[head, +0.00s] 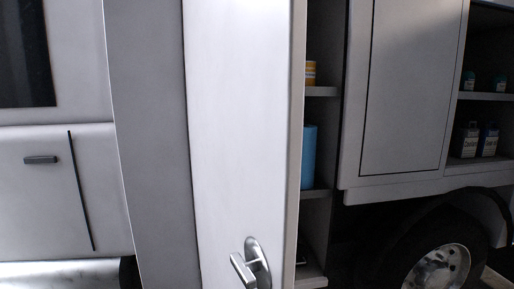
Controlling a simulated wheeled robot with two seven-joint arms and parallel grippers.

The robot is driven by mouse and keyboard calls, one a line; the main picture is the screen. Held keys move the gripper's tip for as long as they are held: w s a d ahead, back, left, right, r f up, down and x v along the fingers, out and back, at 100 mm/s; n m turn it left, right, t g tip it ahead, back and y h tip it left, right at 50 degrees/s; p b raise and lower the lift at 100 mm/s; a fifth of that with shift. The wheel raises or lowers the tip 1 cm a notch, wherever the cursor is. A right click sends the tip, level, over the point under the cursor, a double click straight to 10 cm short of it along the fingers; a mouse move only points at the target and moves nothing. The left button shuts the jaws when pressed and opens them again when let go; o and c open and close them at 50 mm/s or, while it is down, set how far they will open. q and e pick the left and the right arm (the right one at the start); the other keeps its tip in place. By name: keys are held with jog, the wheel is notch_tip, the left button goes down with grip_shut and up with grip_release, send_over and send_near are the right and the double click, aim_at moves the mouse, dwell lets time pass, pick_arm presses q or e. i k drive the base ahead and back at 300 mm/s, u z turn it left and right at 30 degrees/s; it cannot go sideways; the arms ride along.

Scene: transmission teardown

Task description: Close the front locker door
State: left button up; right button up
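The front locker door (240,120) is a tall light-grey panel standing open in the middle of the head view. A metal lever handle (250,265) sits on it near the bottom of the picture. To the right of the door's edge, the open locker (323,150) shows shelves inside. Neither my left nor my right gripper shows in this view. The door's lower end is cut off by the frame.
The locker holds a yellow can (310,72) and a blue cylinder (308,157). At right are a closed panel (410,90), open shelves with bottles (468,140) and a wheel (438,268). A white vehicle side (75,90) stands at left.

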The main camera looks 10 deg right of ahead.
aim_at(245, 60)
jog(key=i, duration=0.5)
jog(key=z, duration=2)
jog(key=k, duration=2.3)
jog(key=u, duration=1.5)
jog(key=i, duration=0.5)
jog(key=z, duration=0.05)
